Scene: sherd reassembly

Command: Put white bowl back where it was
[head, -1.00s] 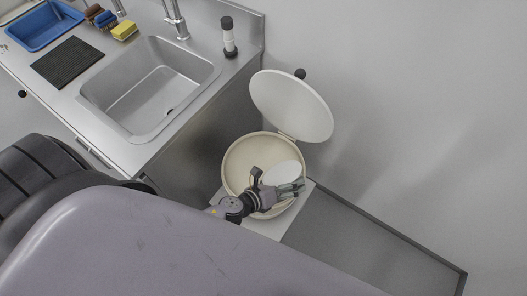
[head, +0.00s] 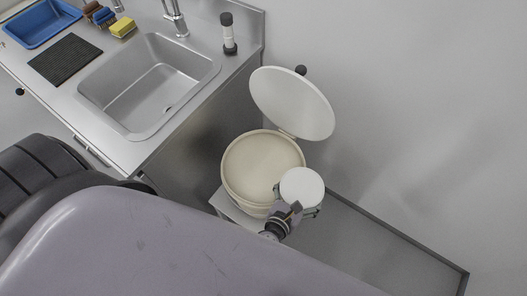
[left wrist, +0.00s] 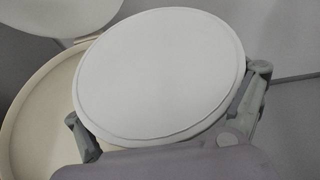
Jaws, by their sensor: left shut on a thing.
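The white bowl (head: 302,186) shows as a smooth, pale disc in the head view. It fills the middle of the left wrist view (left wrist: 160,75), with a thin line around its edge. My left gripper (head: 297,204) is shut on the white bowl, with a finger at either side of it in the left wrist view (left wrist: 168,98). In the head view the bowl overlaps the right rim of a round cream bin (head: 258,160); I cannot tell its height above it. My right gripper is not in view.
The bin's round lid (head: 291,104) stands open against the wall side. The bin stands on a pale base (head: 228,206). A steel counter with a sink (head: 150,85) is at the left, holding a blue tray (head: 40,22), a yellow sponge (head: 123,26) and a black-and-white cylinder (head: 228,34).

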